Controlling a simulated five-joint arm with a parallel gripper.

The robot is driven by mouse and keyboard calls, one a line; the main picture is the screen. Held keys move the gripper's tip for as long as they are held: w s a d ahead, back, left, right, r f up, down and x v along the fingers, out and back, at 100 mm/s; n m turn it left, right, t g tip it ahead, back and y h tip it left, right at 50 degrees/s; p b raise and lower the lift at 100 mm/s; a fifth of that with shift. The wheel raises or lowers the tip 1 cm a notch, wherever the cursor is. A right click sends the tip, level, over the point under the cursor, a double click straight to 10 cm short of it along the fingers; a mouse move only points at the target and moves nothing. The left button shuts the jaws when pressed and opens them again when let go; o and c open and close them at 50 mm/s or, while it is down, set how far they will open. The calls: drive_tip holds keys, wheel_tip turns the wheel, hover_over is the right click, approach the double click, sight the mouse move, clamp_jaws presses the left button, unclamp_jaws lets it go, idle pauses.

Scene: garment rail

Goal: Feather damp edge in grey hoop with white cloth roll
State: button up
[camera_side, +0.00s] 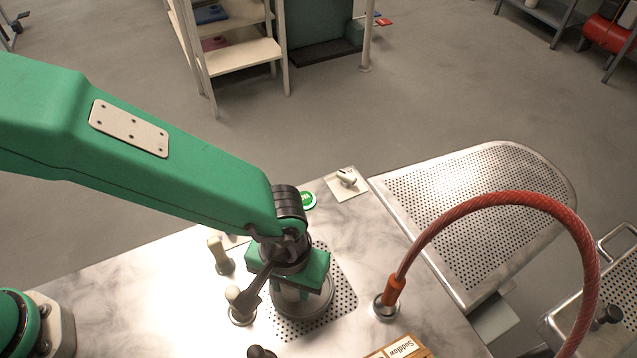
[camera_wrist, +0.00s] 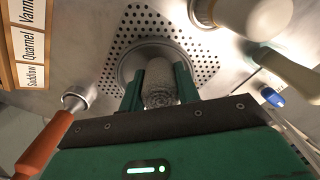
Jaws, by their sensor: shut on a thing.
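My gripper (camera_side: 296,287) points down over the perforated patch of the marble-look table. In the wrist view its two green fingers (camera_wrist: 157,74) are shut on the white cloth roll (camera_wrist: 160,90), which has a textured lower part. The grey hoop (camera_wrist: 124,68) is a round grey ring on the perforated patch, just beyond the fingertips. It also shows in the side view (camera_side: 300,306), partly under my gripper. The roll is hidden in the side view. I cannot tell whether the roll touches the cloth in the hoop, and no damp edge can be made out.
Cream-topped pegs (camera_side: 218,256) stand close left of my gripper. A red hose (camera_side: 500,197) arches from a metal fitting at right. A wooden block with name labels (camera_side: 398,348) sits at the front edge. A perforated steel board (camera_side: 480,190) adjoins the table. A white plate with a knob (camera_side: 347,182) lies behind.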

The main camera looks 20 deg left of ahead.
drive_tip(key=shift+d+r, duration=0.1)
drive_tip(key=shift+r, duration=2.85)
drive_tip(key=w+a+r, duration=0.3)
drive_tip(key=w+a, duration=0.4)
drive_tip(key=a, duration=0.2)
drive_tip(key=w+a+r, duration=0.3)
drive_tip(key=w+a, duration=0.4)
drive_tip(key=a, duration=0.2)
drive_tip(key=a+r, duration=0.2)
drive_tip(key=a, duration=0.8)
drive_tip(key=w+a+r, duration=0.1)
drive_tip(key=a+r, duration=0.2)
drive_tip(key=a, duration=0.7)
drive_tip(key=shift+w+a+r, duration=0.15)
drive_tip(key=shift+w+a, duration=0.15)
